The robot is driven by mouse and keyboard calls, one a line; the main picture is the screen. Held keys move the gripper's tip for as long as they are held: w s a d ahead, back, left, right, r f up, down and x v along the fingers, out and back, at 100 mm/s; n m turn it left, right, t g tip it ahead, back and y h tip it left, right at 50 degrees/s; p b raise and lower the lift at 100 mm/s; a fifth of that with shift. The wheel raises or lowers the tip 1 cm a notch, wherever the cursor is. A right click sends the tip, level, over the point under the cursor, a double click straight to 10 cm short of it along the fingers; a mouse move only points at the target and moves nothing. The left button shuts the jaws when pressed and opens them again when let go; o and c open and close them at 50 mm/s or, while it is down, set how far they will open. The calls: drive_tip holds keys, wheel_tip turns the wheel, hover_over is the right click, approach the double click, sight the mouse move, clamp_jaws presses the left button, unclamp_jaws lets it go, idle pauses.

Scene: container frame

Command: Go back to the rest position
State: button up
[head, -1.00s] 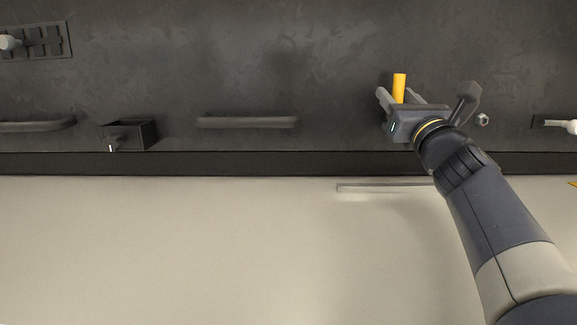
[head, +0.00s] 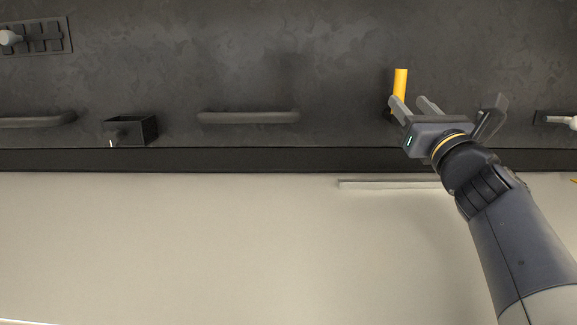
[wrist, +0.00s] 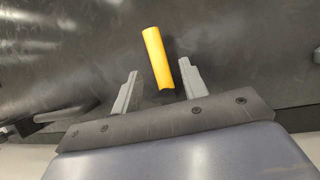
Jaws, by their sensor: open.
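My gripper (head: 413,104) is at the right of the head view, in front of the dark panel. Its two grey fingers are spread apart with nothing held between them. A yellow cylinder (head: 401,79) stands upright at the panel, just beyond the fingertips; its lower end is partly hidden by a finger. In the wrist view the yellow cylinder (wrist: 157,55) shows ahead, between the lines of the open fingers (wrist: 159,84). The cylinder appears clear of both fingers.
A grey handle bar (head: 248,117) and a small dark open box (head: 132,131) are on the panel to the left. A slotted rack (head: 38,38) is at the upper left. A pale strip (head: 388,184) lies below my gripper. The pale area at lower left is clear.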

sight(399, 93)
drive_tip(key=v, duration=0.5)
drive_tip(key=p+x, duration=0.1)
drive_tip(key=x, duration=0.9)
drive_tip(key=shift+w, duration=0.25)
drive_tip(key=shift+w+a+r+n+p, duration=0.15)
drive_tip(key=shift+r+n+p, duration=0.1)
drive_tip(key=shift+n+p, duration=0.25)
drive_tip(key=shift+s+a+n+g+y+p, duration=0.25)
drive_tip(key=shift+n+y+p, duration=0.25)
drive_tip(key=shift+n, duration=0.3)
drive_tip(key=shift+w+a+f+n+g+y, duration=0.15)
drive_tip(key=shift+f+n+g+y, duration=0.15)
drive_tip(key=shift+n, duration=0.2)
